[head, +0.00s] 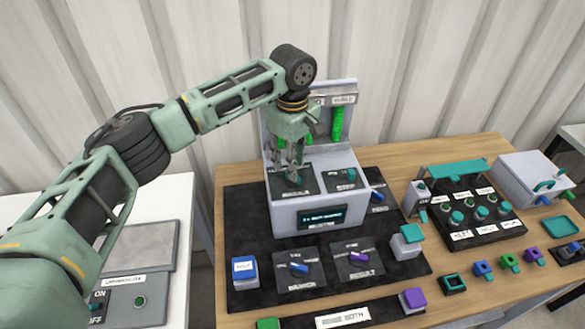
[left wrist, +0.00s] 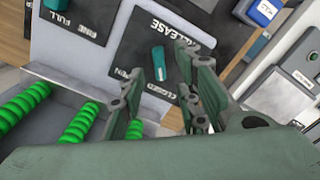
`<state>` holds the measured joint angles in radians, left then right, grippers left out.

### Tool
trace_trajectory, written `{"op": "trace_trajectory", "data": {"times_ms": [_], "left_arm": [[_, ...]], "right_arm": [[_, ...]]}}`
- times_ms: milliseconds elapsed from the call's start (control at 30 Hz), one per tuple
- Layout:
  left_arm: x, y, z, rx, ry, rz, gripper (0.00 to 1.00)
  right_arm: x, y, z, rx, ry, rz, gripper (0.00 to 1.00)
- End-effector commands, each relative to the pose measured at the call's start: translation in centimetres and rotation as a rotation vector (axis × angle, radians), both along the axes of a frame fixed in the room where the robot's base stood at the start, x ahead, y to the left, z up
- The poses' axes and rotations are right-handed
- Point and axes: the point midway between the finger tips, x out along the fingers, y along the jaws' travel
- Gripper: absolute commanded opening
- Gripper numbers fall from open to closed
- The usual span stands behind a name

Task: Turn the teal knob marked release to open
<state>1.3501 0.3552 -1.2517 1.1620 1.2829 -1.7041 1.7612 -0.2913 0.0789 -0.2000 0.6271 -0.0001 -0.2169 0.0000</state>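The teal knob (left wrist: 158,57) sits on a dark plate (left wrist: 129,48) lettered RELEASE, with OPEN and CLOSED marks, in the left wrist view. The knob's lower end points roughly toward the CLOSED mark. In the head view the plate lies on the left of the grey machine's top, with the knob (head: 293,181) partly hidden by my fingers. My left gripper (head: 289,168) points down just above the knob, its fingers apart with nothing seen between them. I cannot tell whether they touch the knob. My right gripper is not in view.
A second teal knob (head: 348,175) is on a neighbouring plate to the right. The machine's upright back panel with green coils (head: 337,124) stands close behind. Blue (head: 299,267) and purple (head: 358,255) knobs lie in front. A button panel (head: 478,211) is further right.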

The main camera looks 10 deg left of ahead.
Motion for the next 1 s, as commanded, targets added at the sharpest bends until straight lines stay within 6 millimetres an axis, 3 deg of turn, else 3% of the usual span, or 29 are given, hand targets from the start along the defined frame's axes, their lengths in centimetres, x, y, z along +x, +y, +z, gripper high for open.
{"op": "trace_trajectory", "data": {"times_ms": [233,567,900,1000], "left_arm": [[0.0,0.0,-3.0,0.001,0.002,0.000,0.30],[0.0,0.0,-3.6,0.000,0.000,0.000,0.30],[0.0,0.0,-3.5,0.000,0.000,0.000,0.02],[0.0,0.0,-3.5,0.000,0.000,0.000,0.00]], "right_arm": [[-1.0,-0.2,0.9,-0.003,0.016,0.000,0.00],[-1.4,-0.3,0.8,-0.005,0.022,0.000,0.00],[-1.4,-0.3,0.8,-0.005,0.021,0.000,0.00],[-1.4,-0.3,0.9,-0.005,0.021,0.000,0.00]]}}
